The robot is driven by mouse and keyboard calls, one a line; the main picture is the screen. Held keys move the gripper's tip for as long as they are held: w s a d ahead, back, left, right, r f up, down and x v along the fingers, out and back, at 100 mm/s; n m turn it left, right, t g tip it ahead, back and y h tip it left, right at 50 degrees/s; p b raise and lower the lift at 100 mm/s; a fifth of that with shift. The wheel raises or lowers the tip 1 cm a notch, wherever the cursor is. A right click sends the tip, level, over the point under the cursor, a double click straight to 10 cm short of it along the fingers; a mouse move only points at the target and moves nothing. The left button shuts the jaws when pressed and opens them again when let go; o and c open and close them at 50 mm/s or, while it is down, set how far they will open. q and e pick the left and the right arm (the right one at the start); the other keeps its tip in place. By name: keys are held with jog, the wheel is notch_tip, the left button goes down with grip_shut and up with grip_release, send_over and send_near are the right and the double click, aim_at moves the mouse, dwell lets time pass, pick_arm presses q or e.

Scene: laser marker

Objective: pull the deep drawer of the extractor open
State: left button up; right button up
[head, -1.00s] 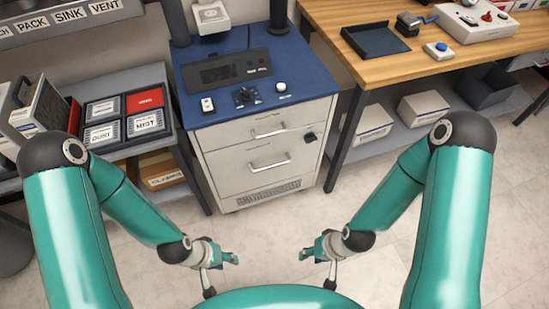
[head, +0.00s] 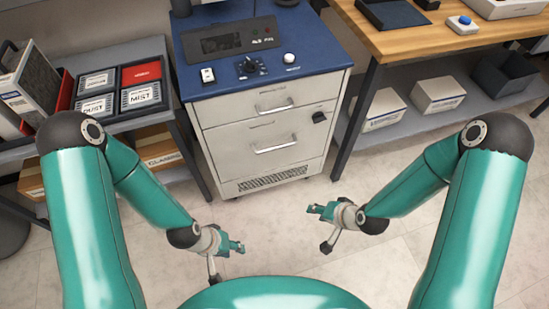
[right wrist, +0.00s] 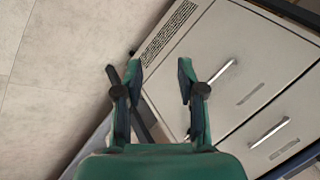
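The extractor (head: 215,150) is a pale cabinet with a blue top and two front drawers, both shut. The deep drawer (head: 235,160) is the lower one, with a bar handle (head: 275,144) across its front. That handle also shows in the right wrist view (right wrist: 222,74), right of the fingers. The shallow drawer's handle (head: 274,107) is above it. My left gripper (head: 228,262) is open and empty, low in front of the cabinet. My right gripper (head: 317,229) is open and empty, in front of the cabinet's lower right, apart from the handle.
A vent grille (head: 272,178) is below the deep drawer. A shelf with trays (head: 125,92) stands left; a wooden workbench (head: 420,38) stands right. The floor before the cabinet is clear.

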jog(key=w+f+m+t+y+b, duration=0.2)
jog(key=w+f+m+t+b, duration=0.15)
jog(key=w+f+b, duration=0.45)
jog(key=m+t+y+b, duration=0.2)
jog(key=t+y+b, duration=0.2)
jog(key=b, duration=0.9)
send_near(275, 149)
pick_arm(q)
notch_tip(275, 149, down, 29)
jog(key=b, duration=0.4)
jog(key=shift+b, duration=0.4)
pick_arm(e)
jog(key=shift+f+x, duration=0.2)
jog(key=shift+x, duration=5.05)
jog(key=shift+w+d, duration=0.1)
jog(key=shift+d, duration=0.05)
jog(key=c, duration=0.7)
grip_shut()
